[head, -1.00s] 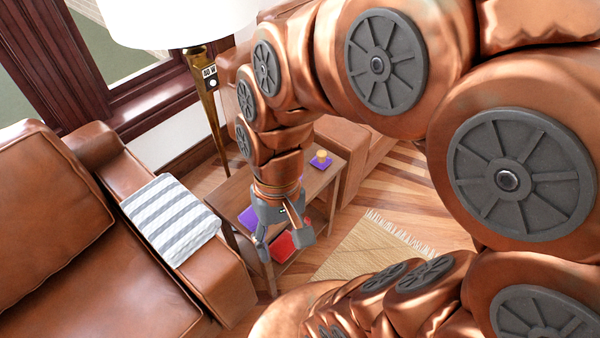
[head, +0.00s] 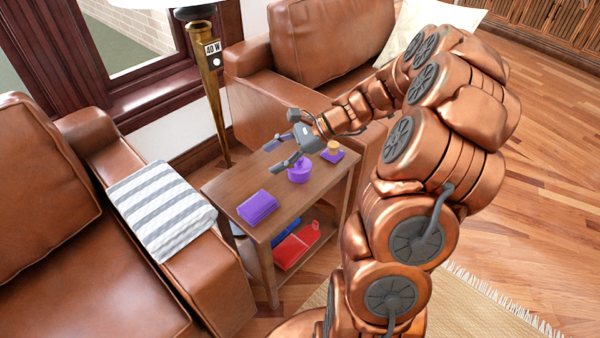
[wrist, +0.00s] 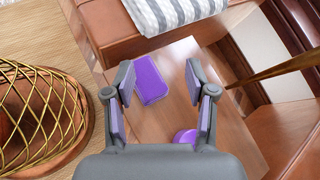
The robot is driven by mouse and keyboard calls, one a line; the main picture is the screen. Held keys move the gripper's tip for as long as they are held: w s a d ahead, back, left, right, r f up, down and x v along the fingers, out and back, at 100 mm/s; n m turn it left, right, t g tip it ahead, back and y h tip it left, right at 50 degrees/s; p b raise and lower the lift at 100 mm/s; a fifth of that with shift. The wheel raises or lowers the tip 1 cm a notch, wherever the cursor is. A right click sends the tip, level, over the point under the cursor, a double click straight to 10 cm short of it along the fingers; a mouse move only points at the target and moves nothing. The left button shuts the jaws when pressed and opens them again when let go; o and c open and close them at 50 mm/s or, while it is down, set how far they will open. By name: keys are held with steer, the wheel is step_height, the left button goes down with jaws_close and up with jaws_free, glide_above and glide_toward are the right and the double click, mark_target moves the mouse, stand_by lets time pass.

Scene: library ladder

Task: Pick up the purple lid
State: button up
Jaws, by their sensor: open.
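A round purple lid-like piece with a small raised knob (head: 299,172) sits on the wooden side table. In the wrist view it shows as a purple disc (wrist: 186,137), partly hidden behind my gripper. My gripper (head: 276,157) is open and empty above the table, just up and left of the round purple piece in the head view. In the wrist view its two fingers (wrist: 161,84) stand wide apart, with a flat purple block (wrist: 150,80) below and between them. That block (head: 257,207) lies near the table's front left.
The side table (head: 235,190) also holds a small orange-topped thing on a purple square (head: 333,154). Red (head: 290,252) and blue items lie on its lower shelf. Leather armchairs (head: 290,50) flank it. A brass lamp pole (head: 212,95) stands behind. A gold wire mesh thing (wrist: 40,110) is left in the wrist view.

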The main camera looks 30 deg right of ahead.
mark_target(302, 158)
steer(key=d+f+m+t+b, duration=0.1)
steer(key=d+f+m+t, duration=0.1)
steer(key=d, duration=0.4)
steer(key=w+d+f+m+t+h+b, duration=0.1)
steer(key=d+f+m+b, duration=0.1)
steer(key=d+f, duration=0.3)
steer(key=w+d+f+m+t+b, duration=0.1)
steer(key=d+f+m+t, duration=0.1)
steer(key=d+f+m, duration=0.2)
steer(key=shift+d+f+m+t+h+b, duration=0.1)
steer(key=shift+d+m+t+h+b, duration=0.05)
steer(key=shift+d, duration=0.6)
steer(key=shift+d+f+m+t+h+b, duration=0.1)
steer(key=shift+d+m+t+h+b, duration=0.05)
steer(key=shift+d, duration=0.55)
steer(key=shift+r+b+x, duration=0.25)
steer(key=shift+b+x, duration=0.15)
steer(key=shift+x, duration=1.5)
steer(key=shift+r+b+x, duration=0.2)
steer(key=shift+b+x, duration=0.15)
steer(key=shift+x, duration=1.55)
steer(key=shift+w+a, duration=0.15)
jaws_close()
